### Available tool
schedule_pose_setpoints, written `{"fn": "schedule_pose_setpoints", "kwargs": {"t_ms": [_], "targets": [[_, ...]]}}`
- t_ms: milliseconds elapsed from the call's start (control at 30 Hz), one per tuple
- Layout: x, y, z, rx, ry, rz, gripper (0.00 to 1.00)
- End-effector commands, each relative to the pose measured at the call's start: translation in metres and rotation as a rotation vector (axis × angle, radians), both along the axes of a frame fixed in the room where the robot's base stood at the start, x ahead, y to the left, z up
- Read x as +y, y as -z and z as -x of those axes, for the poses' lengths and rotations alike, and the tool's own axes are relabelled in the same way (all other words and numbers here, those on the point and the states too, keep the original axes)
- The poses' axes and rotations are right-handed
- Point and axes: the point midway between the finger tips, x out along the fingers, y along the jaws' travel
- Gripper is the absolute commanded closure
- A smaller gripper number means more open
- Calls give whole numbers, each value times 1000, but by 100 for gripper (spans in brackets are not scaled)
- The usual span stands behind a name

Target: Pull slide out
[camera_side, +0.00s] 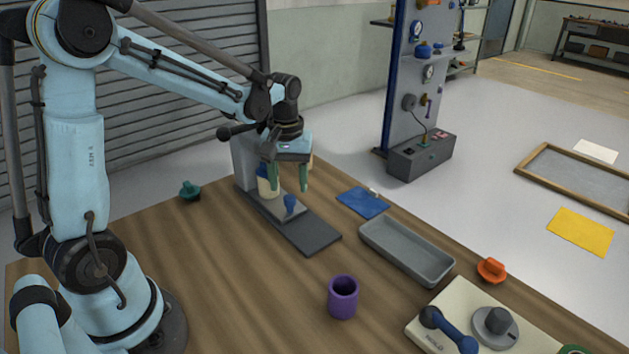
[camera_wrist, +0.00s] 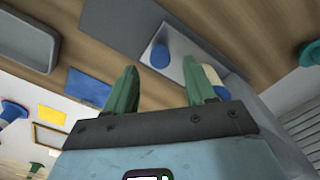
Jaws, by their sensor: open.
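The slide is a light grey plate (camera_side: 270,203) on a dark grey track (camera_side: 316,237) at the back of the wooden table. A blue knob (camera_side: 290,203) stands up on the plate; it also shows in the wrist view (camera_wrist: 160,56). A cream roller (camera_side: 267,188) with a blue part stands behind the knob, partly hidden by my green fingers. My gripper (camera_side: 288,182) is open and empty, pointing down over the slide area. In the wrist view my gripper (camera_wrist: 160,88) has the knob between and beyond its two fingertips. I see no contact with the knob.
A grey upright panel (camera_side: 242,160) stands behind the slide. A blue mat (camera_side: 362,203) and a grey tray (camera_side: 406,250) lie to the right. A purple cup (camera_side: 343,297) stands in front. A teal knob (camera_side: 190,190) is at left. The table between them is clear.

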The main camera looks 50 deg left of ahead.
Motion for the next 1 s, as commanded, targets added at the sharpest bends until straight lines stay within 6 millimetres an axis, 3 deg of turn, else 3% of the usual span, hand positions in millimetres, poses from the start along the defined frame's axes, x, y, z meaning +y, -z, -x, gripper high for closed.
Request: {"fn": "schedule_pose_setpoints", "kwargs": {"t_ms": [300,667,1000], "targets": [[0,30,0,0,1,0,45],[0,34,0,0,0,0,45],[0,33,0,0,1,0,97]]}}
